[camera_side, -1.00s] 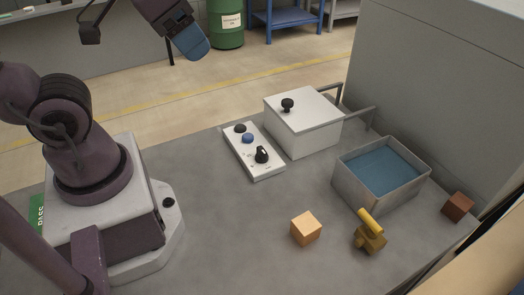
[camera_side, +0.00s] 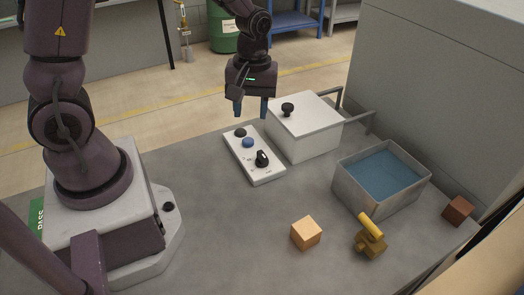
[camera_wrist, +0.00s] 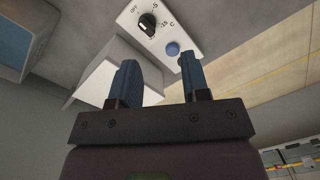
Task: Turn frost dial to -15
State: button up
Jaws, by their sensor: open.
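The frost dial (camera_side: 262,158) is a black knob with a white pointer mark on a white control panel (camera_side: 268,178). The panel also carries a blue button (camera_side: 248,143) and a black knob (camera_side: 240,132). In the wrist view the dial (camera_wrist: 147,23) is near the top, with printed marks around it including OFF and -15; its exact setting is too small to tell. The blue button (camera_wrist: 172,48) shows there too. My gripper (camera_side: 251,108) is open and empty, pointing down above and behind the panel's far end, apart from the dial.
A white box (camera_side: 305,135) with a black lid knob (camera_side: 288,109) stands right of the panel. A grey bin with a blue inside (camera_side: 345,185), an orange cube (camera_side: 306,233), a yellow-handled brass object (camera_side: 369,240) and a brown cube (camera_side: 458,210) lie further right. The table's middle is clear.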

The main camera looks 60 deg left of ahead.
aim_at(262, 154)
jog(key=w+f+n, duration=0.1)
jog(key=f+n, duration=0.1)
jog(key=f, duration=0.2)
jog(key=w+f+n, duration=0.1)
jog(key=f+n, duration=0.1)
jog(key=f, duration=0.3)
jog(key=w+f+n, duration=0.1)
jog(key=f+n, duration=0.1)
jog(key=f, duration=0.3)
jog(key=shift+a+f+t, duration=0.1)
jog(key=shift+a+t, duration=0.2)
jog(key=shift+t, duration=0.1)
grip_shut()
